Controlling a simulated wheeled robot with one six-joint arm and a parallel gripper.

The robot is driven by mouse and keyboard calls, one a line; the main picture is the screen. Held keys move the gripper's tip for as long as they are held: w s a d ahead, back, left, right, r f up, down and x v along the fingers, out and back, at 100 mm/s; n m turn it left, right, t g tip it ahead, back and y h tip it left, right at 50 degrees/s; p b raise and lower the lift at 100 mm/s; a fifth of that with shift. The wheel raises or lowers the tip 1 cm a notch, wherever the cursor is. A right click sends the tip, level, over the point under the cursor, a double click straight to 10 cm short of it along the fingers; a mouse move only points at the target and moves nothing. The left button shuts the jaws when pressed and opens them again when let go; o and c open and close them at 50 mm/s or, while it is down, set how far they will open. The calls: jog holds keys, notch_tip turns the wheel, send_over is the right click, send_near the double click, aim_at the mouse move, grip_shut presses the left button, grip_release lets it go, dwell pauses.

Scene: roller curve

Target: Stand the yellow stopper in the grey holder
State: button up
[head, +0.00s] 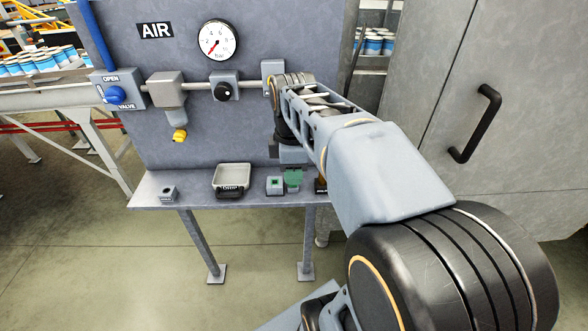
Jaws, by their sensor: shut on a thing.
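The yellow stopper (180,135) appears to be the small yellow piece under the grey filter body on the air line, left of the gauge. The grey holder (168,193) appears to be the small block with a dark hole at the shelf's left end; nothing stands in it. My gripper (293,165) points down over the right part of the shelf, well right of both. My arm hides much of it. A green piece (293,178) shows directly below the gripper body, apparently between the jaws; its contact with the shelf is unclear.
A grey tray (232,169) with a dark label stands mid-shelf. A small grey block with a green top (275,185) is right of it. A dark brown item (321,185) is at the shelf's right end. The pipe with its valve (117,95) and gauge (218,40) runs above.

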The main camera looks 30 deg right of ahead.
jog(key=shift+w+d+f, duration=0.2)
jog(key=shift+w+f, duration=0.85)
jog(key=shift+w, duration=0.7)
jog(key=shift+w+d+f, duration=0.2)
jog(key=shift+w+f, duration=0.85)
jog(key=shift+w, duration=0.75)
jog(key=shift+w+d+f, duration=0.2)
jog(key=shift+w+f, duration=0.85)
jog(key=shift+w, duration=0.7)
